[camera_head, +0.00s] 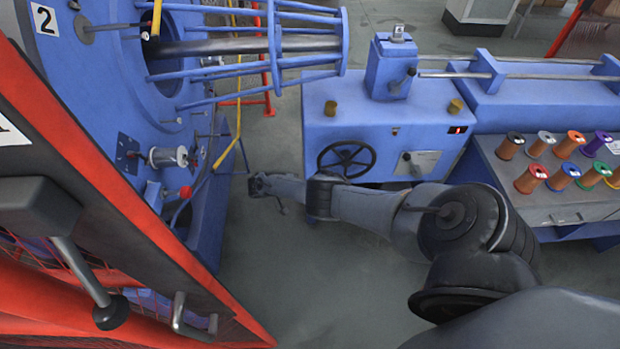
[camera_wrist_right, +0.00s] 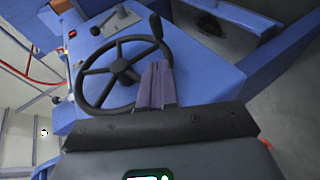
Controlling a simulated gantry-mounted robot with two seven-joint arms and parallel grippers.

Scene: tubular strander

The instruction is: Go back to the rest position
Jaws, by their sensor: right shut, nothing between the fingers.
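My right arm reaches in from the lower right in the head view, stretched to the left over the grey floor. Its gripper (camera_head: 270,190) is in the gap between the blue strander (camera_head: 115,70) and the blue control cabinet (camera_head: 385,130). In the right wrist view the fingers (camera_wrist_right: 156,82) are together and empty. Behind them is a black handwheel (camera_wrist_right: 112,75) on a blue cabinet face; the fingers overlap its rim in the picture, and I cannot tell how near they are. The handwheel also shows in the head view (camera_head: 346,160). My left gripper is not in view.
An open red-framed guard door (camera_head: 120,190) with a dark handle stands at the left. Several colored wire spools (camera_head: 530,179) stand on a bench at the right. The grey floor (camera_head: 290,260) in the lower middle is clear.

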